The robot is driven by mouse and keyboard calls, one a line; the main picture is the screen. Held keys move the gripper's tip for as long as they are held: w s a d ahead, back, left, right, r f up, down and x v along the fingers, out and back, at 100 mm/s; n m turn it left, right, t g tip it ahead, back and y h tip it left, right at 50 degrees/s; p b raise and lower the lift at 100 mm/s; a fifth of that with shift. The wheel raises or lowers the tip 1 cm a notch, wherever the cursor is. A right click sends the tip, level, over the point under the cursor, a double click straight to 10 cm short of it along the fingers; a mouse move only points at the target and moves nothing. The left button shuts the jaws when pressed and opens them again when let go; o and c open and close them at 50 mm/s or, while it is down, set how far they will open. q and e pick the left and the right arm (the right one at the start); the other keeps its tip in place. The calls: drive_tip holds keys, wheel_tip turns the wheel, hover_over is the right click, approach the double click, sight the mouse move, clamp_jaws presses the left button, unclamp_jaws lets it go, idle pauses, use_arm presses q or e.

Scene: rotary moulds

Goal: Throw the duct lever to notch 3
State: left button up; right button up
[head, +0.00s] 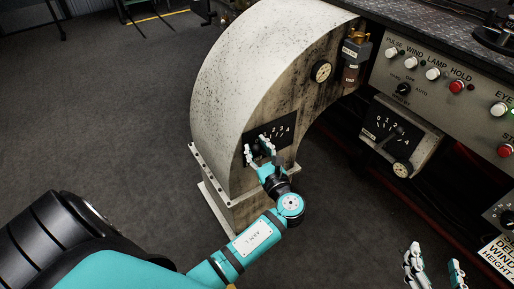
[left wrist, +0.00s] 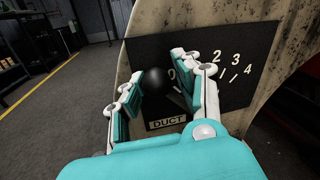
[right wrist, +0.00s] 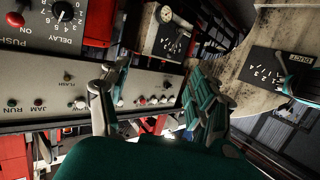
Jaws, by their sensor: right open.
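The duct lever's black ball knob (left wrist: 155,81) shows in the left wrist view, just left of the 0 on a black plate (left wrist: 240,48) numbered up to 4. A DUCT label (left wrist: 167,122) sits below. My left gripper (left wrist: 160,80) has its fingers apart on either side of the knob; it looks open, and I cannot tell whether a finger touches. In the head view my left gripper (head: 258,150) covers the plate's left part (head: 285,131), hiding most of the lever. My right gripper (head: 435,265) is open and empty at the lower right.
The plate is on a pale, stained curved housing (head: 235,75). To its right are a second lever plate (head: 390,128), a gauge (head: 402,169) and a button panel (head: 440,82). Dark floor (head: 100,120) lies open to the left.

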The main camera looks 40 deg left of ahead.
use_arm(q)
clamp_jaws()
drive_tip(key=shift+f, duration=0.1)
